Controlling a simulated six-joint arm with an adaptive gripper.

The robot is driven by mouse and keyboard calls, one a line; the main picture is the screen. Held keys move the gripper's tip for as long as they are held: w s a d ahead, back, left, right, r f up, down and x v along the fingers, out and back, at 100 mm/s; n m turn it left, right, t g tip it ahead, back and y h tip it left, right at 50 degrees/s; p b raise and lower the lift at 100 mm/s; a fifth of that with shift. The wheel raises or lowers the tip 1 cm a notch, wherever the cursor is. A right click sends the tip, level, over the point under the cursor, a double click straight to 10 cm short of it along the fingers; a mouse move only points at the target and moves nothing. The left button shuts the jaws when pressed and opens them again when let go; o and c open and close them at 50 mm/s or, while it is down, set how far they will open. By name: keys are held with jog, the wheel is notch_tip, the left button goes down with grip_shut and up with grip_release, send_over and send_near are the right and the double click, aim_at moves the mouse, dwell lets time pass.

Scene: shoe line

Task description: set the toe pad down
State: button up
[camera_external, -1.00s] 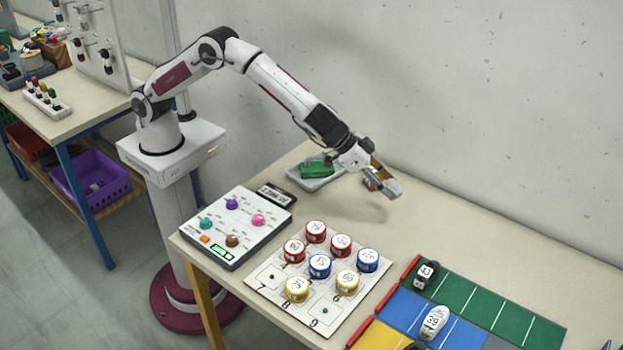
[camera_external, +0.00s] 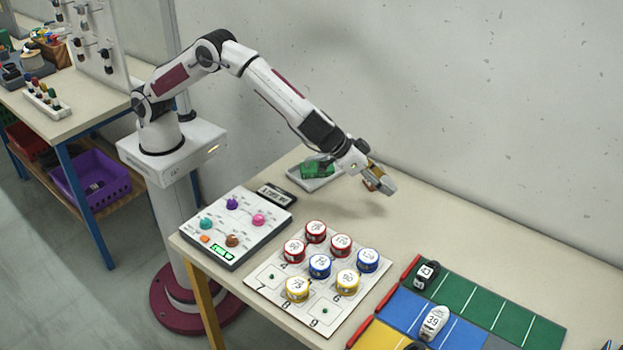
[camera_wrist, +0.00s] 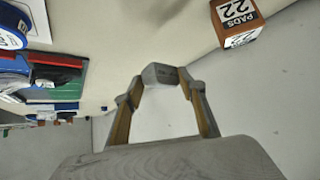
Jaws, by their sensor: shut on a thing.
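In the wrist view my gripper (camera_wrist: 160,82) is shut on a small grey piece with faint dark marking, which I take for the toe pad (camera_wrist: 160,73). The pad is pinched between the two fingertips, over the bare beige tabletop. In the external view my gripper (camera_external: 384,182) hangs over the back of the table, right of the tray; the pad is too small there to tell from the fingers. A brown box labelled "PADS 22" (camera_wrist: 238,20) stands beyond the pad at upper right in the wrist view.
A green thing (camera_external: 316,169) sits in a pale tray (camera_external: 331,183) near the wall. A board with coloured round tins (camera_external: 262,277), a control panel (camera_external: 235,250) and coloured lanes with shoes (camera_external: 480,300) stand in front. The table between gripper and lanes is clear.

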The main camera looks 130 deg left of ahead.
jog(key=shift+f, duration=3.1)
jog(key=shift+f, duration=1.9)
jog(key=shift+f, duration=0.1)
jog(key=o, duration=0.9)
jog(key=shift+c, duration=0.2)
jog(key=shift+v, duration=1.15)
jog(key=v, duration=1)
